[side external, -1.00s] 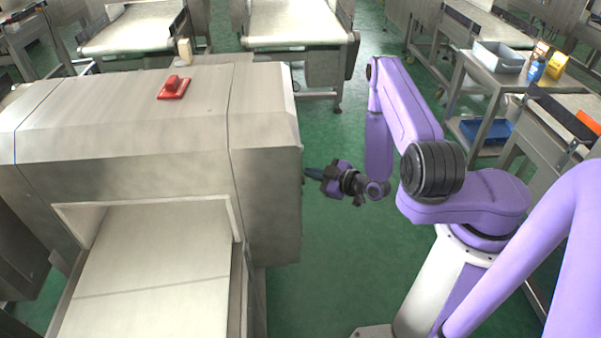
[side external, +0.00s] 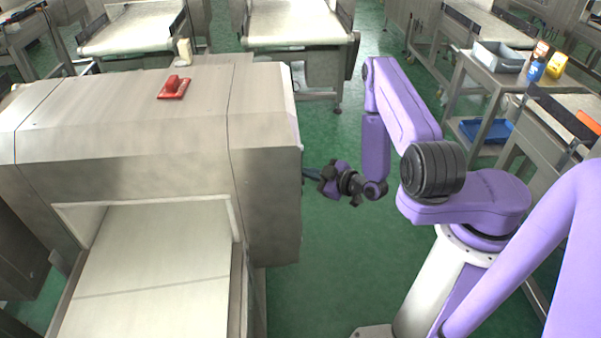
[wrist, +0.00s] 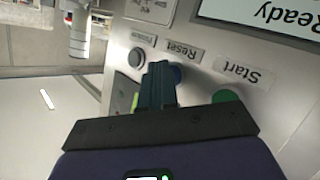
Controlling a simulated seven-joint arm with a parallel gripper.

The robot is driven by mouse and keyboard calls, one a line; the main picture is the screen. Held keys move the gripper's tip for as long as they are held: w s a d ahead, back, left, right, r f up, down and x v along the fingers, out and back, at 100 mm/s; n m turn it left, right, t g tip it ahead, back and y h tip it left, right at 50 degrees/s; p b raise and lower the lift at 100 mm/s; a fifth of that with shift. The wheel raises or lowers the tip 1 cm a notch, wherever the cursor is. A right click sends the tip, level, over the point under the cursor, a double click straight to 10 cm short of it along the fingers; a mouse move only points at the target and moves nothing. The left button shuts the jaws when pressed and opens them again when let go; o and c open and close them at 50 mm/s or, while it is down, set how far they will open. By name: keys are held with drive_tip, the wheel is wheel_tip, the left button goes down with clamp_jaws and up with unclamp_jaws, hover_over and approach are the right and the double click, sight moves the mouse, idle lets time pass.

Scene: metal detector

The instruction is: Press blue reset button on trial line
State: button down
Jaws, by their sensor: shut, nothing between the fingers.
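The blue reset button (wrist: 178,74) is on the metal panel in the wrist view, below the label "Reset", which reads upside down. My gripper (wrist: 161,68) is shut and empty, and its fingertips overlap the left part of the button. Whether they touch it or press it in, I cannot tell. In the side external view my gripper (side external: 306,174) points left at the right side face of the metal detector (side external: 265,180); the panel is hidden there.
A green button (wrist: 226,97) labelled "Start" is right of the fingers, partly behind my gripper. A grey button (wrist: 137,58) labelled "Passive" is close on the left. A screen (wrist: 265,14) reads "Ready". A red device (side external: 174,88) sits on top of the machine.

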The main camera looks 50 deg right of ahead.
drive_tip(key=shift+s+d, duration=0.55)
drive_tip(key=shift+s+d, duration=1.75)
drive_tip(key=shift+s, duration=0.05)
